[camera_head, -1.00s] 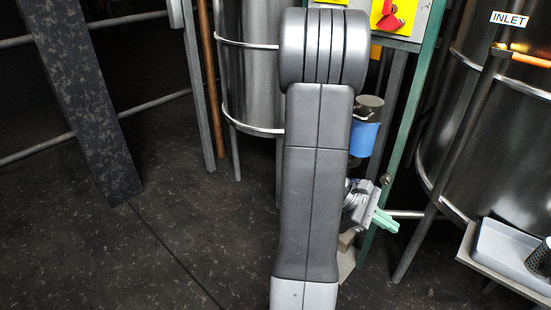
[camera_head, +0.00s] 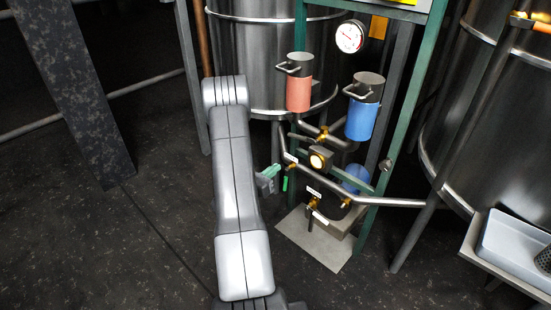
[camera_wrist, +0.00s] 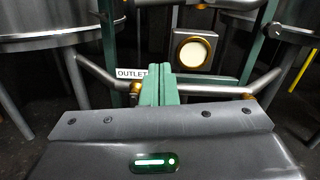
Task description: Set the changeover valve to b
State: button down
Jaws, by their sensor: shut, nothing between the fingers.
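My gripper (camera_head: 268,178) is to the left of the pipework on the green-framed stand. In the wrist view its two pale green fingers (camera_wrist: 160,82) are together with nothing between them. Pipework with brass fittings (camera_head: 323,134) runs below a red canister (camera_head: 299,95) and a blue canister (camera_head: 361,119). A grey block with a round cream face (camera_head: 319,158) sits amid the pipes; it also shows in the wrist view (camera_wrist: 193,52), just right of the fingertips. I cannot tell which fitting is the changeover valve, nor read its setting.
An OUTLET label (camera_wrist: 132,73) is left of the fingers, which partly cover the pipe behind them. A round gauge (camera_head: 350,36) is above the canisters. Steel tanks (camera_head: 505,110) stand behind and right. A grey tray (camera_head: 515,250) is at far right.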

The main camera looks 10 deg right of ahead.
aim_at(294, 137)
jog(key=w+d+r+b, duration=0.1)
jog(key=w+d+r, duration=0.3)
jog(key=w+d, duration=0.2)
jog(key=shift+w+d+r, duration=0.2)
jog(key=shift+d, duration=0.55)
jog(key=shift+w+r+m+b, duration=0.15)
jog(key=shift+r+m+b, duration=0.35)
jog(key=shift+r+b, duration=0.05)
jog(key=shift+w+r+m+b, duration=0.15)
jog(key=shift+r+m+b, duration=0.35)
jog(key=shift+r, duration=0.05)
jog(key=shift+a, duration=0.1)
